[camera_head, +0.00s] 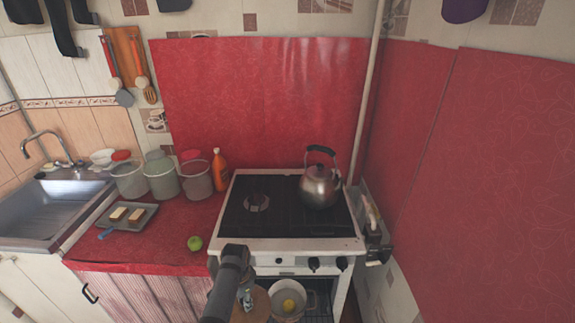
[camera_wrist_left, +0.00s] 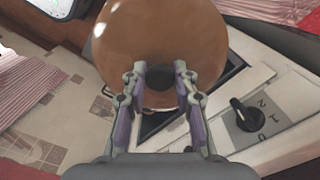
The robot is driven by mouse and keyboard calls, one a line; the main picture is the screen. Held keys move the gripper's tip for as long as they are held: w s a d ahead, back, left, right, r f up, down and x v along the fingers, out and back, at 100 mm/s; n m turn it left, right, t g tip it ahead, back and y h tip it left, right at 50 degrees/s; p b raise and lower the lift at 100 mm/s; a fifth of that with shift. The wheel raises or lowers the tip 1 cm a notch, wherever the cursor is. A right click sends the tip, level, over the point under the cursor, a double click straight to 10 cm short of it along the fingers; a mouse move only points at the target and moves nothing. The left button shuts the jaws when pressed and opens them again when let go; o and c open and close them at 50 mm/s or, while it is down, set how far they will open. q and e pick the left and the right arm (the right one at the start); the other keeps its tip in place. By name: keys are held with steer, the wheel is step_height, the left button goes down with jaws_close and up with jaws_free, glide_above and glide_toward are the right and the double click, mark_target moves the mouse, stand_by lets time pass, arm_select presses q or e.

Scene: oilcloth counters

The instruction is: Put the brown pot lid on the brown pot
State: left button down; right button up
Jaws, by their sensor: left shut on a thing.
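My left gripper (camera_head: 247,299) is at the bottom centre of the head view, in front of the stove. It is shut on the knob of the brown pot lid (camera_head: 262,305), which is partly hidden behind the arm and gripper. In the left wrist view, the gripper (camera_wrist_left: 165,78) grips the dark knob, and the glossy brown lid (camera_wrist_left: 155,38) spreads out beyond the fingers. A round open pot (camera_head: 286,318) with a pale inside sits low in the stove's oven opening, right of the lid. A yellow round thing lies in it. Its outer colour is hard to tell. My right gripper is not in view.
A kettle (camera_head: 320,187) stands at the right of the stove top (camera_head: 238,222). A green apple (camera_head: 195,243), a tray (camera_head: 141,222), an orange bottle (camera_head: 220,172) and several jars are on the red counter (camera_head: 165,250). A stove knob (camera_wrist_left: 245,115) is close right of the gripper.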

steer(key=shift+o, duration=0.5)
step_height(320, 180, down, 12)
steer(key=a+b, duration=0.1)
steer(key=b, duration=0.8)
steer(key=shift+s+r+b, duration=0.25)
steer(key=shift+b, duration=0.1)
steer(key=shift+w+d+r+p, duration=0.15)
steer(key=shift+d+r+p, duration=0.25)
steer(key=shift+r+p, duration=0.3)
